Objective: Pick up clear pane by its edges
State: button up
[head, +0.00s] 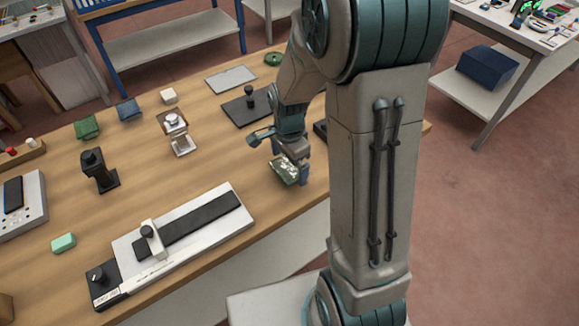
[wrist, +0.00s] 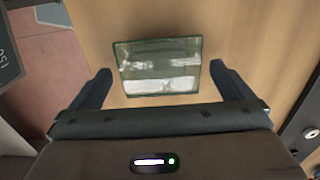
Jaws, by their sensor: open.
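The clear pane (wrist: 158,68) is a small, roughly square, greenish see-through sheet with a darker green edge and pale reflections. In the wrist view it lies over the wooden table, ahead of and between the two fingers. My gripper (wrist: 161,82) is open, with one dark finger to each side of the pane and a visible gap on both sides. In the head view the pane (head: 285,171) shows just below my gripper (head: 290,168), near the table's front edge. I cannot tell the height of the fingers above the table.
A white plate with a black strip and slider (head: 210,215) lies left of the pane. A black post (head: 98,172), a small metal stand (head: 178,132) and a dark plate with a knob (head: 246,105) stand farther off. Bare wood (head: 225,165) lies left of my gripper.

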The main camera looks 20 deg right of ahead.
jog(key=shift+f+b, duration=0.2)
jog(key=shift+b, duration=0.1)
dwell(0.4)
jog(key=c, duration=1)
